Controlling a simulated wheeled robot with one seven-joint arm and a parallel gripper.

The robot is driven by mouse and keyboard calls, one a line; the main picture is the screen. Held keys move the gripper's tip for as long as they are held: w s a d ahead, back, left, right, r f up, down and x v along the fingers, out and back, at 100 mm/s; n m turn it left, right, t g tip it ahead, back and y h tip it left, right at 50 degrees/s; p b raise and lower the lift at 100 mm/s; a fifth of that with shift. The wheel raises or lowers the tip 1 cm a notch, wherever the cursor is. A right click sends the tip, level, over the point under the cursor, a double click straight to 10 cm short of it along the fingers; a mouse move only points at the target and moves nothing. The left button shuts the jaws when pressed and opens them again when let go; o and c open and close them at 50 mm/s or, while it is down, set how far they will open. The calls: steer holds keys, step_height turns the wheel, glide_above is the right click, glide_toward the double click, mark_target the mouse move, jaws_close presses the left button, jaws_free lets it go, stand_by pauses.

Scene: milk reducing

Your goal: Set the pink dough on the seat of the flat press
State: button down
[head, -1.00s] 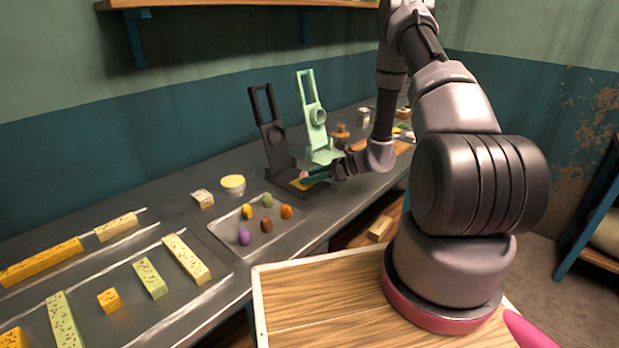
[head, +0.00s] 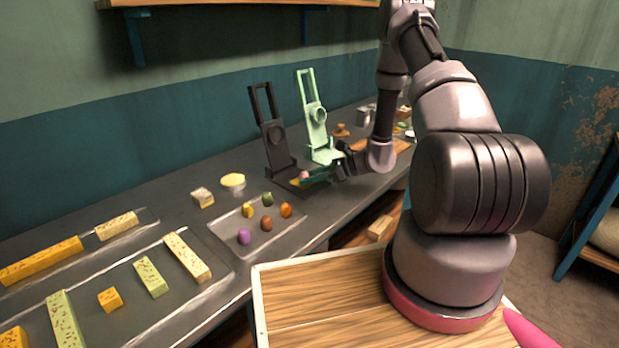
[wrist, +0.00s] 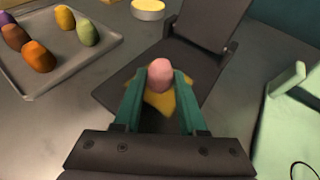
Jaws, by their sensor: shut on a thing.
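The pink dough (wrist: 160,75) is a small rounded lump between the teal fingers of my gripper (wrist: 160,80), which is shut on it. It also shows small in the head view (head: 305,174). My gripper is over the base of the dark press (wrist: 115,84), whose slotted lever (head: 265,115) stands up behind. A yellow patch (wrist: 158,103) lies on that base below the dough. I cannot tell whether the dough touches it. A pale green press (head: 317,118) stands just beyond, to the right, with its lever raised.
A grey tray (head: 222,230) with several coloured lumps lies left of the dark press. A round yellow-topped tin (head: 232,182) and a small block (head: 203,199) stand behind the tray. Trays with speckled bars lie at the left.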

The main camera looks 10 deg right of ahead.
steer(key=shift+c, duration=1.9)
jaws_free()
steer(key=v, duration=1)
steer(key=shift+s+d+r, duration=0.1)
steer(key=shift+d+r, duration=0.1)
steer(key=shift+d, duration=0.05)
steer(key=s+a+r+n+g+h, duration=0.1)
steer(key=s+a+r+n, duration=0.15)
steer(key=r, duration=0.45)
steer(key=s+a+r+n+g+h, duration=0.1)
steer(key=s+a+r+n+g, duration=0.2)
steer(key=r, duration=0.5)
steer(key=s+a+r+n+h, duration=0.1)
steer(key=s+r+n+h, duration=0.1)
steer(key=r+n, duration=0.35)
steer(key=s+d+r+n+t+h, duration=0.1)
steer(key=s+r+n+t+h, duration=0.4)
steer(key=s+r, duration=1.2)
steer(key=shift+d+r+n+t+h, duration=0.35)
steer(key=shift+r+n+h, duration=0.45)
steer(key=shift+n, duration=0.3)
